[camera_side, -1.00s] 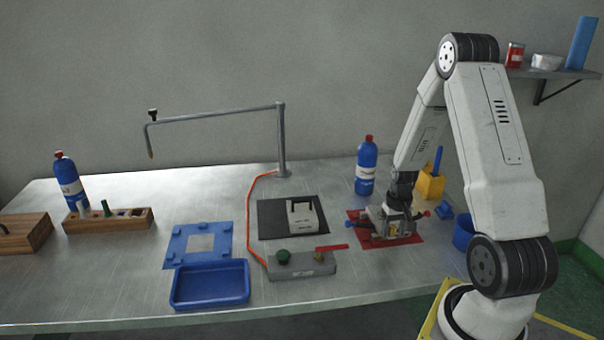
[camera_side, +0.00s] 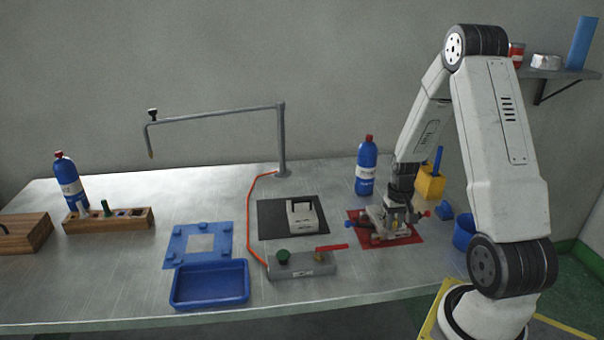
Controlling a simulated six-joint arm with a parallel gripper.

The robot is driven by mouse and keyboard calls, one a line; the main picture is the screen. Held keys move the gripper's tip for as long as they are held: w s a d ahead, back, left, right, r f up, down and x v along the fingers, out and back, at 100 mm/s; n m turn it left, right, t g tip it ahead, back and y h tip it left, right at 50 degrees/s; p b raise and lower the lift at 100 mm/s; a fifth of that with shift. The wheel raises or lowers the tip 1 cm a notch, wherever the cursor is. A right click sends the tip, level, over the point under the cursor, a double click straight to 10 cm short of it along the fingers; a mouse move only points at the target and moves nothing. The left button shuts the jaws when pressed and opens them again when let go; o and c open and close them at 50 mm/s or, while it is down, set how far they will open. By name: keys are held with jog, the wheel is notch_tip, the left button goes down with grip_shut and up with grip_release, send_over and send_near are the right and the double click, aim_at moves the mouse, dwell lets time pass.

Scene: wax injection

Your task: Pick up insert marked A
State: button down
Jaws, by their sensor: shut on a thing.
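My gripper (camera_side: 399,211) points down over the metal assembly (camera_side: 378,224) on the red mat (camera_side: 414,239) at the right of the table. It is shut on a small part there. The part is mostly hidden by the jaws and the assembly, and I cannot read any mark on it. A wooden block (camera_side: 134,225) with slots stands at the left. It holds a whitish piece (camera_side: 83,208) and a green piece (camera_side: 106,208). No letter A is legible anywhere.
A blue bottle (camera_side: 366,168) and a yellow holder (camera_side: 430,186) stand close to my gripper. A white device (camera_side: 303,218) on a black mat, a grey valve box (camera_side: 312,266) and a blue tray (camera_side: 210,303) lie to the left. A bent pole (camera_side: 282,140) rises behind.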

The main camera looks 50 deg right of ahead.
jog(key=s+a+r, duration=0.8)
jog(key=s+r, duration=0.2)
jog(key=s, duration=0.1)
jog(key=shift+a+r, duration=0.3)
dwell(0.3)
jog(key=shift+w, duration=0.15)
dwell(0.5)
